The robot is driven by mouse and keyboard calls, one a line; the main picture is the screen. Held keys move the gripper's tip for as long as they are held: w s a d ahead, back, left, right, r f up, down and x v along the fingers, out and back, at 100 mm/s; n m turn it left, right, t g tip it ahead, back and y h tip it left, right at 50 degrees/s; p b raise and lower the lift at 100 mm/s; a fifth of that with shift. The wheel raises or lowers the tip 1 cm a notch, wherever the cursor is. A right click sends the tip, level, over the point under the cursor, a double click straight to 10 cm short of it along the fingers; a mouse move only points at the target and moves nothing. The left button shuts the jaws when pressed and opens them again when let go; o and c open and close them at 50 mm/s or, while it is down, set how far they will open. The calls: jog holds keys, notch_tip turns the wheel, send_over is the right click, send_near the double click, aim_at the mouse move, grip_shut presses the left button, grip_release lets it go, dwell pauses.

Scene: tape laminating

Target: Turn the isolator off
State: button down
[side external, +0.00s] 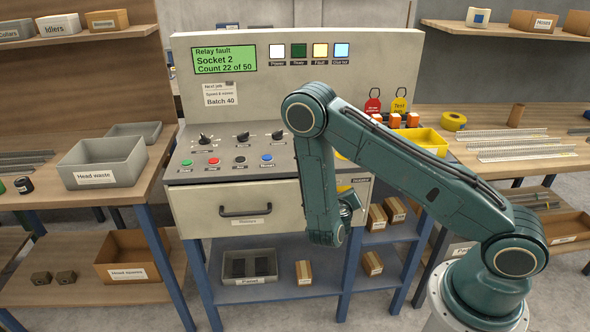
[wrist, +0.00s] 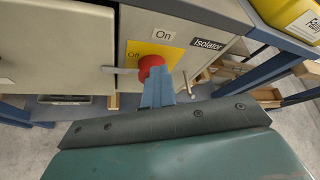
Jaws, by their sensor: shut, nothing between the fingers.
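The isolator is a red knob (wrist: 151,66) on a yellow plate (wrist: 135,50) on the cabinet front. An "On" label (wrist: 163,36) sits above it and an "Off" label (wrist: 134,55) at its upper left. An "Isolator" label (wrist: 208,44) is to the right. My gripper (wrist: 158,78) is shut and empty, its blue fingers pointing at the knob and overlapping its lower right. I cannot tell whether they touch it. The knob's pointing direction is unclear. In the side view my arm hides the knob, and my gripper (side external: 349,205) is by the cabinet front.
A closed drawer (side external: 235,205) with a dark handle is left of the isolator. The sloped panel above holds knobs and coloured buttons (side external: 240,160). A green display (side external: 224,59) reads "Relay fault, Socket 2". A yellow bin (side external: 428,141) stands at the right. Shelves below hold small boxes.

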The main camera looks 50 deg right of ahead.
jog(key=shift+w+a+f, duration=0.3)
jog(key=shift+w+a, duration=0.35)
jog(key=shift+w+a+f, duration=0.45)
jog(key=shift+f, duration=0.2)
dwell(1.0)
jog(key=shift+w+a+r, duration=0.2)
jog(key=shift+a+r, duration=0.05)
jog(key=shift+s+a, duration=0.1)
dwell(0.4)
jog(key=shift+s+a, duration=2)
jog(key=shift+s, duration=0.1)
jog(key=s, duration=0.1)
jog(key=s+d+r, duration=0.2)
jog(key=shift+s, duration=0.1)
